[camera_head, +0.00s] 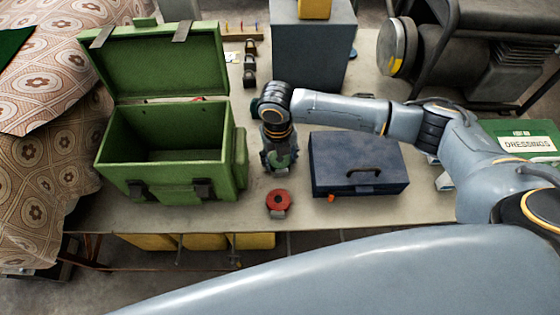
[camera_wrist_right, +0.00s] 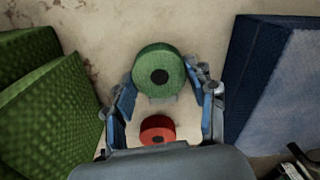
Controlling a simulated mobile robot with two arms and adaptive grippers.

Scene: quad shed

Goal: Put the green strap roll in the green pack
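In the head view the roll (camera_head: 283,160) shows partly, behind the fingers of my right gripper (camera_head: 279,161), which points down. The green pack (camera_head: 122,172) is an open box with its lid tilted back, left of the gripper; its visible interior looks empty. My left gripper is out of view.
A red roll (camera_head: 278,202) stands in front of the gripper on the table (camera_head: 235,215). A closed blue toolbox (camera_head: 335,160) is right of it. A grey block (camera_head: 310,60) and machine (camera_head: 430,55) stand behind. A green dressings box (camera_head: 525,138) is at far right.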

